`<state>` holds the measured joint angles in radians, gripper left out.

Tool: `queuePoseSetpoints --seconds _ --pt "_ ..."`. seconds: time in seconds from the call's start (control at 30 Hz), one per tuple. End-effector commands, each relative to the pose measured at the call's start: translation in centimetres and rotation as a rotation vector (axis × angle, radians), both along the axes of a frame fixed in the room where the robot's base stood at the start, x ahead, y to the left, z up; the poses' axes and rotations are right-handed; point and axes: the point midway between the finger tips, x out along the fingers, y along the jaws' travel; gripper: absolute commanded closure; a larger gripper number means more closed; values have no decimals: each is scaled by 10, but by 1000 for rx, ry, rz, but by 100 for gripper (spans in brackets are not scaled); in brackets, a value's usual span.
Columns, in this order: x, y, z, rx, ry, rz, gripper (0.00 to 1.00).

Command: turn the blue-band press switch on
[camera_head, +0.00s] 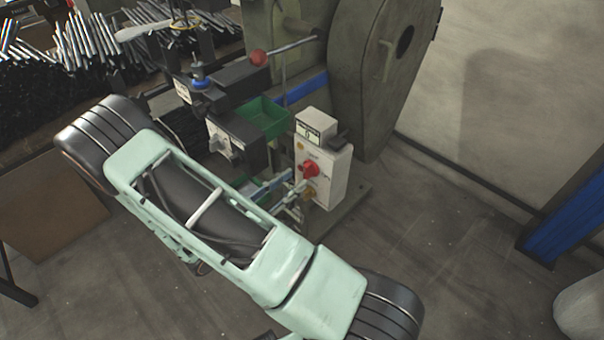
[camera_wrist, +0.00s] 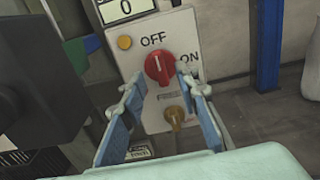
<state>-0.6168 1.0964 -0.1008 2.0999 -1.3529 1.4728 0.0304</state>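The red rotary switch (camera_head: 311,169) is on the front of a pale control box (camera_head: 333,176) beside the press with a blue band (camera_head: 307,88). In the wrist view the red switch (camera_wrist: 158,68) sits below OFF and left of ON. Its grip looks roughly upright, toward OFF. My gripper (camera_wrist: 160,84) is open, with one blue finger at the left and one at the right of the switch, tips close to it. I cannot tell whether they touch it. In the head view my gripper (camera_head: 292,184) is in front of the box, partly hidden by my arm.
An orange button (camera_wrist: 124,42) and a yellow-brown knob (camera_wrist: 175,116) are near the switch on the panel. A display (camera_head: 315,124) tops the box. A green bin (camera_head: 263,117) and a red-ball lever (camera_head: 258,57) are close by.

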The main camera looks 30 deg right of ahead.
Motion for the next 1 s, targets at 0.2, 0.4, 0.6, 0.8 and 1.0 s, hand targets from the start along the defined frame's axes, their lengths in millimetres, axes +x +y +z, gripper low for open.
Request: queuePoseSetpoints --seconds 0.2,0.4,0.6,0.8,1.0 --pt "11 -32 0 2 -2 -3 71" --pt "16 -43 0 1 -2 -1 71" --pt "16 -43 0 2 -2 0 71" --pt "16 -43 0 2 -2 0 88" --pt "16 -43 0 2 -2 0 100"
